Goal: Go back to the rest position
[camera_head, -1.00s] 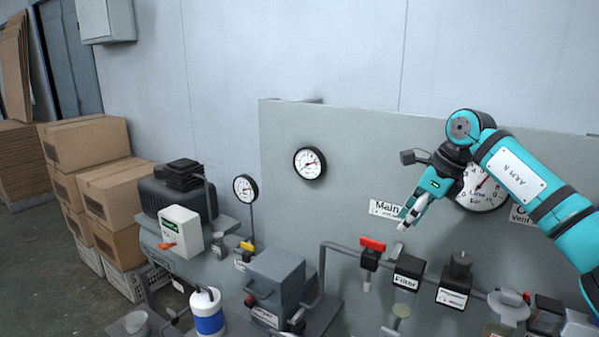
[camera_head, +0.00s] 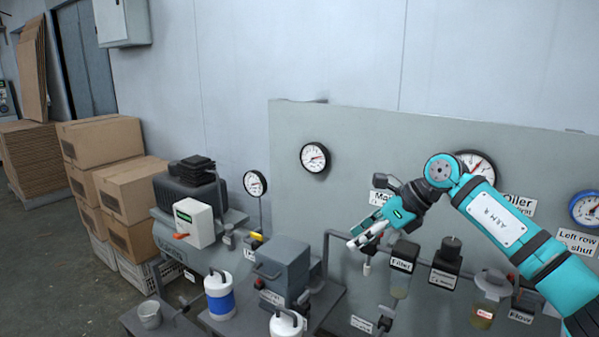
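My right gripper (camera_head: 355,239) hangs in front of the grey panel (camera_head: 300,210), its fingers pointing left and slightly down. It appears empty, and I cannot tell whether its fingers are apart or closed. My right arm (camera_head: 510,228) comes in from the lower right and partly covers a gauge (camera_head: 477,162) and the Oiler label (camera_head: 518,201). The gripper hides part of the valve and pipe behind it. My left gripper is not in view.
A filter (camera_head: 401,268) and other pipe fittings stand below the gripper. A compressor (camera_head: 190,187), a grey box (camera_head: 283,272) and white-and-blue canisters (camera_head: 219,297) are at left. Cardboard boxes (camera_head: 98,141) are stacked further left, beside open floor (camera_head: 50,270).

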